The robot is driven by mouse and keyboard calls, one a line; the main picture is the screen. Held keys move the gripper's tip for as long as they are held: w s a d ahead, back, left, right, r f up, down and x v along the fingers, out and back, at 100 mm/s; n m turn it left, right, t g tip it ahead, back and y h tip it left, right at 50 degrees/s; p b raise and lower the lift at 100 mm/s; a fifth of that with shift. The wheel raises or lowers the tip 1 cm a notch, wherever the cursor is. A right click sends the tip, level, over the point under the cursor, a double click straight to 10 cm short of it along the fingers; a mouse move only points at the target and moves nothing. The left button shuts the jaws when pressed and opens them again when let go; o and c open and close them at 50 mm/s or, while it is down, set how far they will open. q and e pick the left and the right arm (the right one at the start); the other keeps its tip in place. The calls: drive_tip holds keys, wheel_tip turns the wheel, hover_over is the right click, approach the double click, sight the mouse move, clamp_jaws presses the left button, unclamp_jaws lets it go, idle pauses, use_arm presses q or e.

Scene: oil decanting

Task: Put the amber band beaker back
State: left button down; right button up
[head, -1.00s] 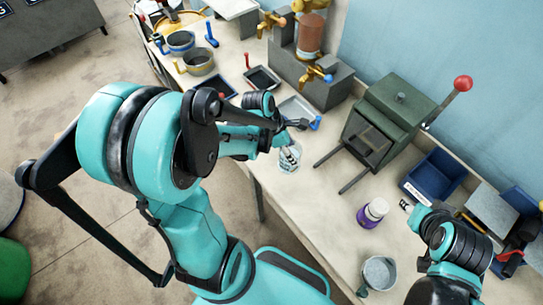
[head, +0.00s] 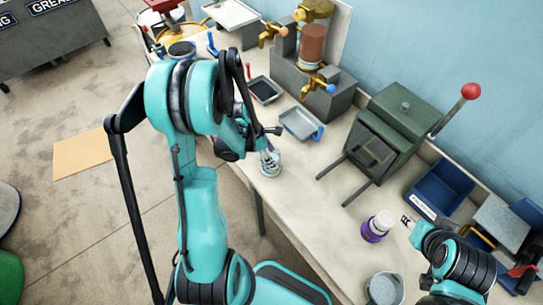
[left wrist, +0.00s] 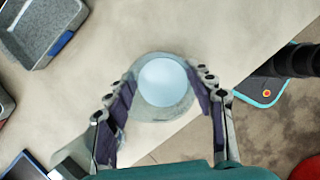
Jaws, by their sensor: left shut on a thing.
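The beaker, a small clear glass vessel (head: 272,168), is at the bench's front edge in the head view. In the left wrist view its round pale-blue inside (left wrist: 163,82) shows between the fingers. No amber band can be made out. My left gripper (head: 268,150) is shut on the beaker, with one finger on each side of it in the left wrist view (left wrist: 165,105). I cannot tell whether the beaker touches the bench. My right gripper (head: 407,220) is beside a purple bottle with a white cap (head: 376,227); its jaw opening is too small to judge.
A grey tray with a blue handle (head: 300,125) and a dark tray (head: 264,90) lie behind the beaker. A green box-shaped machine with a red-knobbed lever (head: 400,118) stands to the right. A grey cup (head: 384,288) is near the front. The bench (head: 305,200) is bare between them.

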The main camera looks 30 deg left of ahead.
use_arm(q)
drive_tip(key=shift+f, duration=0.15)
drive_tip(key=c, duration=0.6)
unclamp_jaws()
